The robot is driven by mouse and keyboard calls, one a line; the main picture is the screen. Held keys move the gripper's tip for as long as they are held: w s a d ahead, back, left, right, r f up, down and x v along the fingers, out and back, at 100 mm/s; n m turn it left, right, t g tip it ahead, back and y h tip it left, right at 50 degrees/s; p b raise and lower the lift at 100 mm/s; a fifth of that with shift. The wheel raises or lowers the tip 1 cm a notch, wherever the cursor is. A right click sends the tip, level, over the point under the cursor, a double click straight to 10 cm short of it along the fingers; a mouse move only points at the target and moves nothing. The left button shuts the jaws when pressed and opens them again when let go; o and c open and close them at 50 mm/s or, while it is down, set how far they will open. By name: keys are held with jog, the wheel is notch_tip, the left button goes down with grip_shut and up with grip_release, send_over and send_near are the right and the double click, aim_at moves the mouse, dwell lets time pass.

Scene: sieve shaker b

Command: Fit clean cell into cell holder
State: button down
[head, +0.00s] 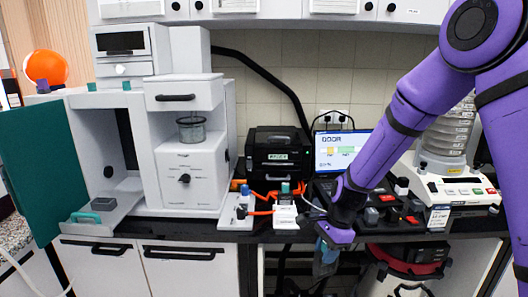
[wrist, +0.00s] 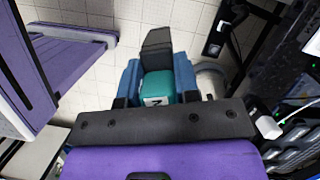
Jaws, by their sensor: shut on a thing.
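My gripper (wrist: 158,82) has blue fingers and is shut on a teal block with a white mark (wrist: 157,92). A dark grey piece (wrist: 157,50) stands just beyond the teal block; I cannot tell whether they are joined. The held block may be the clean cell. In the head view my gripper (head: 327,258) hangs in front of the counter's front edge, right of a white stand (head: 285,217) with a teal-capped item (head: 285,188). The fingertips are small and blurred there. I cannot tell which thing is the cell holder.
A grey machine (head: 187,165) stands left, with an open teal door (head: 40,172) and a low tray with a teal handle (head: 85,217). A black box (head: 278,155), a laptop (head: 342,150) and a sieve shaker (head: 445,185) stand behind and right. A red-rimmed bin (head: 405,262) is below the counter.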

jog(key=w+d+f+n+g+h, duration=0.1)
jog(key=w+d+f+n, duration=0.2)
jog(key=d+f+n, duration=0.2)
jog(key=w+d+f+n+g+h, duration=0.1)
jog(key=w+d+f+n+h, duration=0.1)
jog(key=d+f+n, duration=0.3)
jog(key=w+d+n, duration=0.1)
jog(key=d+n, duration=0.3)
jog(key=shift+f, duration=0.15)
jog(key=shift+w+d, duration=0.1)
jog(key=shift+d, duration=0.05)
